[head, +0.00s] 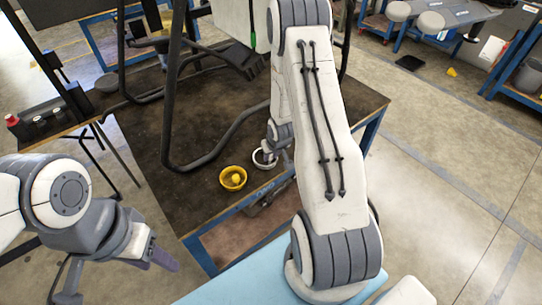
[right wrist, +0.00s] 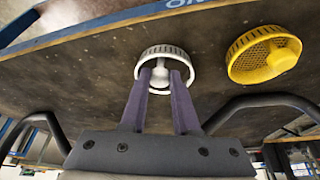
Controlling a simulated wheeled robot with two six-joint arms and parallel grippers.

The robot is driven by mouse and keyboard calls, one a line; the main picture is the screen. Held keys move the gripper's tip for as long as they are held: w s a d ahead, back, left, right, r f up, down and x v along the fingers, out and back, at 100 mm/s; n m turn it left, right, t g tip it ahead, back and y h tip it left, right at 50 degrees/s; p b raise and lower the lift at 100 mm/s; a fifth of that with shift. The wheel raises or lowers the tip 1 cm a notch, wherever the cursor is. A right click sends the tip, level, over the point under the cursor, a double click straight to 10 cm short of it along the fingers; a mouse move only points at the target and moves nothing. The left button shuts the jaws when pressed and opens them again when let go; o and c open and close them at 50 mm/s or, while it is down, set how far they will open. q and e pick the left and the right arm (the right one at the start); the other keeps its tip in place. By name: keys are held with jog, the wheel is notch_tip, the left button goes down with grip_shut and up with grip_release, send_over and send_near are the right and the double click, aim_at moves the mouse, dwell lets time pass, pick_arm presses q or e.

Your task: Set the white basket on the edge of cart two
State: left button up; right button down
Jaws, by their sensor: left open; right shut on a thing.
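The white basket (head: 259,164) is a small round ribbed strainer near the front edge of the dark-topped cart (head: 150,135). In the right wrist view the white basket (right wrist: 151,54) sits at the fingertips of my right gripper (right wrist: 165,82), whose purple fingers are shut on its central knob. The basket looks level against the cart top; I cannot tell whether it touches it. In the head view, my right gripper (head: 270,157) is partly hidden by my own arm. My left gripper (head: 162,258) is open and empty, off the cart's front left.
A yellow basket (head: 232,178) rests beside the white one; it also shows in the right wrist view (right wrist: 263,55). Black tubular frame legs (head: 168,120) stand on the cart. The cart has a blue lettered edge (right wrist: 130,17). Open floor lies to the right.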

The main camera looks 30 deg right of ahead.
jog(key=shift+f, duration=0.2)
jog(key=c, duration=0.7)
grip_release()
jog(key=shift+r, duration=0.1)
jog(key=shift+o, duration=0.2)
jog(key=shift+r, duration=0.1)
